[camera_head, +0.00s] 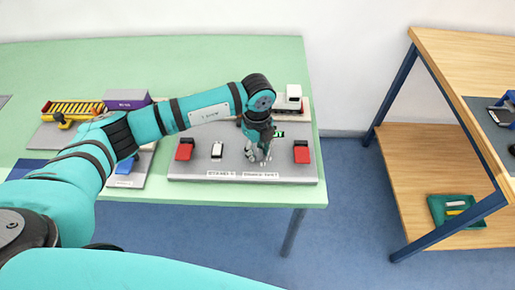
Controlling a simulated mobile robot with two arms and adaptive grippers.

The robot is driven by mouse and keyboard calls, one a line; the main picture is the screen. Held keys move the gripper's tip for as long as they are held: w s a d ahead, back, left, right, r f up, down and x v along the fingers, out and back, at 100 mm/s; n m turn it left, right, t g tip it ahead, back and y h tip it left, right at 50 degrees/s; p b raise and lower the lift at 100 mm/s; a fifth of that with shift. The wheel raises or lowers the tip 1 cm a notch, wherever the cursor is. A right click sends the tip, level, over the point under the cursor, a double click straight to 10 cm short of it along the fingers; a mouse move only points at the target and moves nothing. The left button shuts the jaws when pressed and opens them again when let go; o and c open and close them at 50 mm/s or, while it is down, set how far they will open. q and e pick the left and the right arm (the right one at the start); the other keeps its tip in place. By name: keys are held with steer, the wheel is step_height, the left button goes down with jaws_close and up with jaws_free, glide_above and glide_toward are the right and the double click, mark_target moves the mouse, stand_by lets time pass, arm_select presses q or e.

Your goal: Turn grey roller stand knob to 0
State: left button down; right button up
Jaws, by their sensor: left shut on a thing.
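The grey roller stand (200,169) is a flat grey board near the front edge of the green table, with a white label strip along its front. My left gripper (262,158) points down over its right half, between a small white-topped part and the right red block. Its fingers are shut on a small part there, which I take to be the knob. The fingers hide the knob, so its setting cannot be read. A small green display (279,134) shows partly behind the gripper. My right gripper is not in view.
Red blocks (184,149) (301,152) and the white-topped part (217,150) stand on the board. A white-and-red model vehicle (290,101) is behind. A yellow crane model (75,109) and purple container (127,99) lie left. A wooden shelf unit (420,165) with a green tray (455,210) stands right.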

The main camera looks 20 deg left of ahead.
mark_target(258, 151)
arm_select(q)
steer(key=shift+w+r, duration=0.1)
stand_by(0.3)
steer(key=c, duration=0.9)
jaws_free()
steer(key=shift+c, duration=0.2)
step_height(258, 151, up, 12)
